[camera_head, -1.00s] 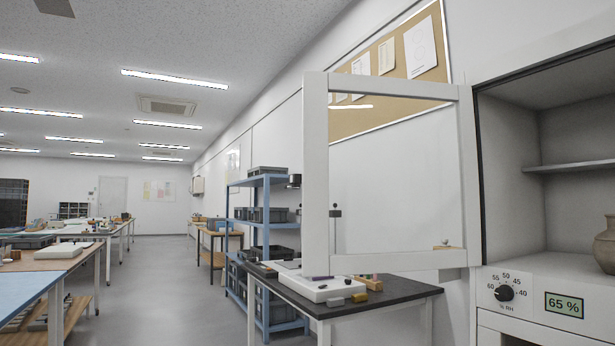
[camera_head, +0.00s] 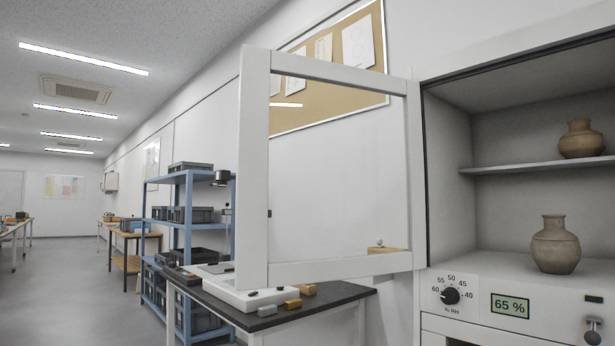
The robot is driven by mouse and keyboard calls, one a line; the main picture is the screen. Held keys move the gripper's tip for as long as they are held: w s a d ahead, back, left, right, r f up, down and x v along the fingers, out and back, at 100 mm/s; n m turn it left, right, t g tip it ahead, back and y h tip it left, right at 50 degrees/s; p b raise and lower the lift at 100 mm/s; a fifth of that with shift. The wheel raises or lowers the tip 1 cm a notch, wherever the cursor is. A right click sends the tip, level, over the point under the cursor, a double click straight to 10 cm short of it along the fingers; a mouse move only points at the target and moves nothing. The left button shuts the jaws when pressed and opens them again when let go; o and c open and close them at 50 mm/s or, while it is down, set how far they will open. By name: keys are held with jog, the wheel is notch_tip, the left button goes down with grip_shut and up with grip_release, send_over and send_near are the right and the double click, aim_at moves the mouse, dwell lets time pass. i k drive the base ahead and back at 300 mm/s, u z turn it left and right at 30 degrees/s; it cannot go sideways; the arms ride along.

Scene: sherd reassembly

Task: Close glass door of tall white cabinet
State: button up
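The tall white cabinet (camera_head: 500,293) stands at the right of the head view. Its glass door (camera_head: 254,180) is a white frame with a clear pane, hinged at the cabinet's left side. The door stands wide open, swung out to the left of the opening. Inside, one clay jar (camera_head: 555,248) stands on the cabinet floor and a smaller clay pot (camera_head: 580,140) stands on the shelf (camera_head: 535,165). My gripper is not in view.
A dark-topped table (camera_head: 335,297) with a white tray and small blocks stands behind and below the door. A blue shelf rack (camera_head: 188,215) with grey bins is left of it. The grey floor (camera_head: 60,290) at left is free. A dial (camera_head: 450,296) and 65 % display (camera_head: 510,306) are on the cabinet front.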

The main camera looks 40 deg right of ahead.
aim_at(252, 270)
jog(key=i, duration=1.95)
jog(key=z, duration=4.75)
jog(key=k, duration=1.25)
jog(key=u, duration=1.65)
